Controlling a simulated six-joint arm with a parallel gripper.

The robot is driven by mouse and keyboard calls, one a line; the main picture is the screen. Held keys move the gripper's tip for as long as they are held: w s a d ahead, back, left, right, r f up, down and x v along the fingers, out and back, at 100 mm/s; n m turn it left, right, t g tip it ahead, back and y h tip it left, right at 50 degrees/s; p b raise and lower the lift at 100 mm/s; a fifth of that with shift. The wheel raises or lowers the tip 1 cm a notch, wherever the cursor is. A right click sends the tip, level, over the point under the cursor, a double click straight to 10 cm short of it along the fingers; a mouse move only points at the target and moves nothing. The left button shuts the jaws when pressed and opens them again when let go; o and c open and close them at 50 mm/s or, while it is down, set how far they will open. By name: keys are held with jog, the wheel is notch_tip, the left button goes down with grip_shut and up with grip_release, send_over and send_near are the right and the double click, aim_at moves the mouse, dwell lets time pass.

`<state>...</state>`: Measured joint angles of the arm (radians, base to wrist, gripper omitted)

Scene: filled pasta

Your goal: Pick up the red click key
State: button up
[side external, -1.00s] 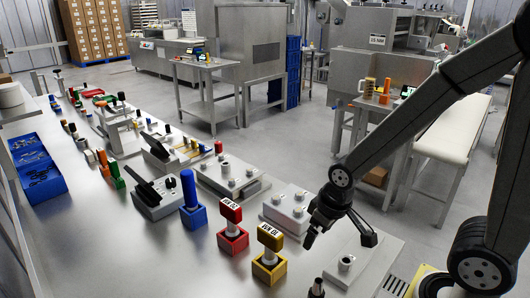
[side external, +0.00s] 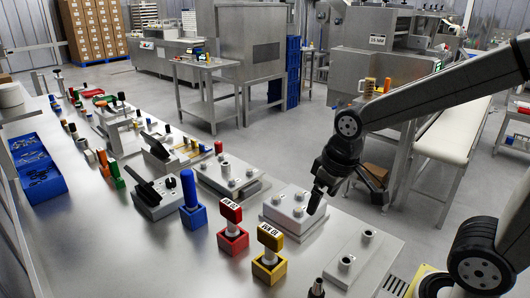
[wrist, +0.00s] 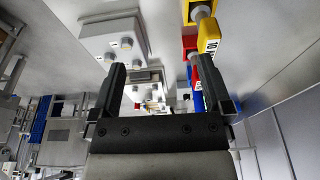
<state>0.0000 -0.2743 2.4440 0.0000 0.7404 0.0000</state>
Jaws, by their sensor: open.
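A red block-headed key (side external: 231,212) with a white label stands upright in a red square base (side external: 233,240) near the front of the bench. I take it as the red click key. In the wrist view, red parts (wrist: 190,41) show beyond the yellow piece, partly hidden by my right finger. My gripper (side external: 317,203) is above the right part of the bench, to the right of the red key and apart from it. In the wrist view my gripper (wrist: 160,78) has its fingers spread, with nothing held between them.
A similar yellow key (side external: 270,238) in a yellow base stands just right of the red one. A blue cylinder in a blue base (side external: 194,216) stands to its left. A grey block with knobs (side external: 294,205) lies close to my gripper. Bare bench (side external: 150,260) lies in front.

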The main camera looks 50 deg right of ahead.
jog(key=v, duration=0.2)
jog(key=m+g, duration=0.3)
jog(key=m, duration=1.5)
send_over(230, 204)
jog(key=shift+d+f, duration=0.15)
jog(key=shift+f, duration=2.45)
jog(key=shift+f, duration=0.1)
jog(key=shift+f, duration=1.2)
jog(key=shift+f, duration=0.15)
jog(key=shift+f, duration=2.45)
